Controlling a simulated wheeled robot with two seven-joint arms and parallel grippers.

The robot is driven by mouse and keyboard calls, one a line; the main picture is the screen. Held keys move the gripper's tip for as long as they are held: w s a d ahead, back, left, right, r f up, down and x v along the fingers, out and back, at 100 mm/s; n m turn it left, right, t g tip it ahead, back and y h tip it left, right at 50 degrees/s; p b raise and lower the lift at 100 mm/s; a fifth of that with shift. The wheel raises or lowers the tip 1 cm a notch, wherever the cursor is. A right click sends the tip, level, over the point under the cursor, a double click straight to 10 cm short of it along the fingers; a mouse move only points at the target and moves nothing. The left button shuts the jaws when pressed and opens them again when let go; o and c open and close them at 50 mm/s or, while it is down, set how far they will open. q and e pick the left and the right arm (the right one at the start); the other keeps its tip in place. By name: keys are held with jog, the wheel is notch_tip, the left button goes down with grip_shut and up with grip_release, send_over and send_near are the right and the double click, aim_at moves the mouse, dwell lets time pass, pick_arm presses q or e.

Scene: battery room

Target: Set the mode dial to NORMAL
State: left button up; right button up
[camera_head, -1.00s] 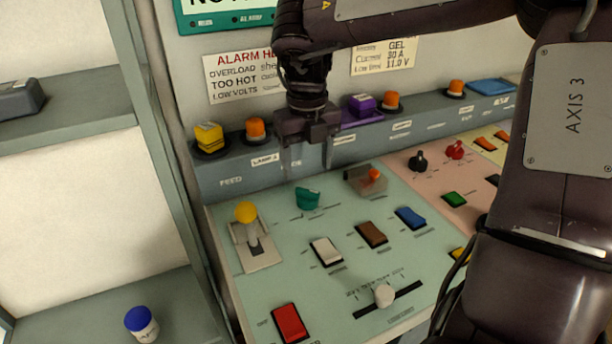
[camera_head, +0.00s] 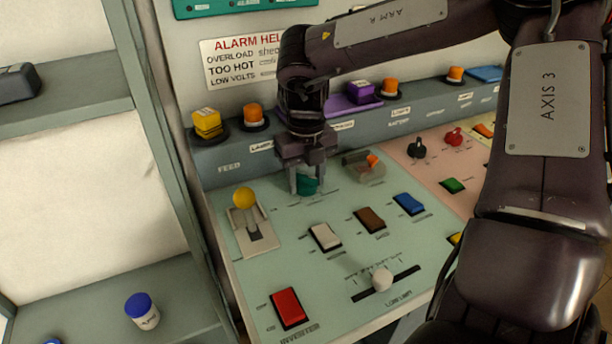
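A teal knob (camera_head: 306,186) stands on the pale green part of the sloped panel; its printed labels are too small to read, so I cannot confirm that it is the mode dial. My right gripper (camera_head: 307,183) points down at it, fingers apart. One finger is at the knob's left and the other behind its right side. I cannot tell whether they touch it. The fingers partly hide the knob. A black knob (camera_head: 416,149) and a red knob (camera_head: 453,138) are on the pink part. My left gripper is not in view.
A yellow-ball lever (camera_head: 244,199) is left of the teal knob, and a grey switch with an orange tip (camera_head: 365,167) is close on its right. Rocker switches, including a white one (camera_head: 325,237), and a slider (camera_head: 381,279) lie in front. Lamps line the ledge behind.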

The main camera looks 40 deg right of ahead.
jog(key=c, duration=0.5)
jog(key=m, duration=0.3)
jog(key=m+b, duration=0.1)
jog(key=m, duration=0.2)
jog(key=shift+m, duration=1.3)
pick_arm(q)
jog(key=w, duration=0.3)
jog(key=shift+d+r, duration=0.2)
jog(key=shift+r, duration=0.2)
pick_arm(e)
jog(key=shift+r, duration=0.1)
